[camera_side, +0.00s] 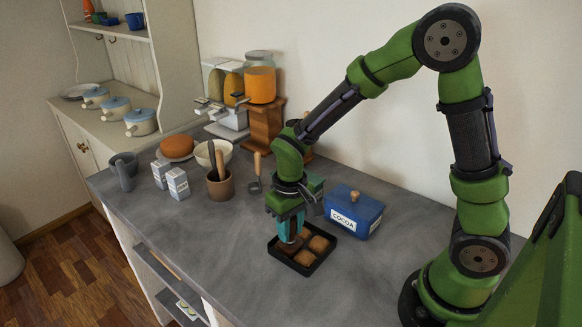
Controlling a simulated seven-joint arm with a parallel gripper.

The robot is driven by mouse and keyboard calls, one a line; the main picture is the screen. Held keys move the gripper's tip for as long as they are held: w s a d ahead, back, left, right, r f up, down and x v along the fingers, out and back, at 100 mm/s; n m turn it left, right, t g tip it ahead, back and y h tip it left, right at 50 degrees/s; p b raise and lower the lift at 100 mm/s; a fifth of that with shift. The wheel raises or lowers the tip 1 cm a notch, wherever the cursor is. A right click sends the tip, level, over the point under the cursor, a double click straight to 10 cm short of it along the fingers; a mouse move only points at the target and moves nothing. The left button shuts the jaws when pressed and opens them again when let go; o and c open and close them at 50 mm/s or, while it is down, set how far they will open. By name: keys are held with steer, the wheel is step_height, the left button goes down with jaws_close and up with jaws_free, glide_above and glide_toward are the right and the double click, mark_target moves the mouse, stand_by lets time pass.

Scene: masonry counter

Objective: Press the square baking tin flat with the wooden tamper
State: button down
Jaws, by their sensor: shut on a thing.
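The square baking tin (276,252) is dark and sits on the grey counter, below my gripper. Several brown lumps (305,257) lie in it, apparently in separate compartments. My gripper (288,232) points down over the tin's back left part. It is shut on the wooden tamper (289,246), of which only a brown lower part shows beneath the fingers. The tamper's lower end is down at the back left compartment; I cannot tell whether it touches the contents. The tamper's upper part is hidden by my gripper.
A blue cocoa box (354,212) stands close behind the tin to the right. A brown pot with utensils (220,188), white cartons (177,184) and a bowl (213,154) stand to the left. The counter's front left (190,235) is clear.

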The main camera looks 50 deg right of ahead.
steer(key=shift+f, duration=0.5)
stand_by(1.6)
steer(key=shift+r, duration=2.3)
steer(key=d+r, duration=0.3)
steer(key=d, duration=0.1)
steer(key=shift+f, duration=3.3)
steer(key=shift+f, duration=0.5)
steer(key=shift+r, duration=2.3)
